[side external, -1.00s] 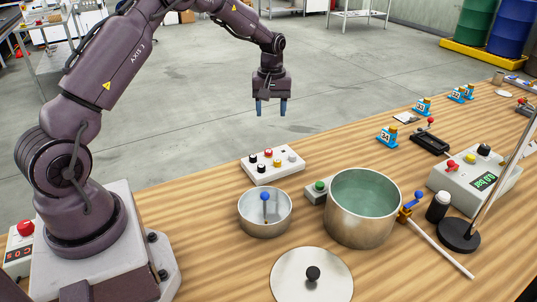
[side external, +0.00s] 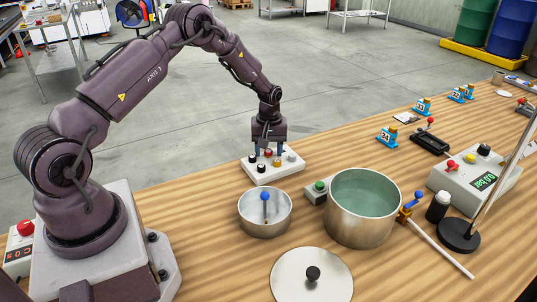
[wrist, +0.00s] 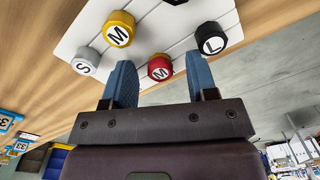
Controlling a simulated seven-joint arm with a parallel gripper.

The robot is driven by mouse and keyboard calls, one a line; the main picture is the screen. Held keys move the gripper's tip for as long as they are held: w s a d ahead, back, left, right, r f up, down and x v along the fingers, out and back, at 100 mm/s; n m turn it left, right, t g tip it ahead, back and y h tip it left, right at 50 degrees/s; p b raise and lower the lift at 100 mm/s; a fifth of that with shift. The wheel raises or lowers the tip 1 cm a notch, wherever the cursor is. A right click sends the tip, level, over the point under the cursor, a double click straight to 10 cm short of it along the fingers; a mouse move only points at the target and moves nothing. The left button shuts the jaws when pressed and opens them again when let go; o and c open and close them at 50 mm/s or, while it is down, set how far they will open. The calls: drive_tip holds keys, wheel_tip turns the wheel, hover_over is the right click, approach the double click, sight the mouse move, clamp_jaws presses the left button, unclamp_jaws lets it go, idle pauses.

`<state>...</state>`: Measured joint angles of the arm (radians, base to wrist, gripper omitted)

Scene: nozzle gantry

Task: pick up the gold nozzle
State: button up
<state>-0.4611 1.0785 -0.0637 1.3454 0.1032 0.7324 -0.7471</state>
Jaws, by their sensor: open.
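The gold nozzle (wrist: 119,28), marked M, stands in a white rack (wrist: 162,33) in the wrist view, just beyond the tip of my left finger. It also shows in the side view (side external: 278,163), at the front of the rack below my gripper. My gripper (wrist: 160,60) is open and empty, with its blue fingers just over the rack. The red nozzle (wrist: 160,67), also marked M, lies between the fingers in the wrist view. In the side view my gripper (side external: 270,152) partly hides the back of the rack.
A grey nozzle (wrist: 85,62) marked S and a black one (wrist: 210,38) marked L flank the gold and red ones. A shallow metal bowl (side external: 252,222) and a large pot of greenish liquid (side external: 362,237) stand in front of the rack. A lid (side external: 290,281) lies nearer.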

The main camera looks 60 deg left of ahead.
drive_tip(key=shift+f, duration=0.1)
drive_tip(key=c, duration=1)
clamp_jaws()
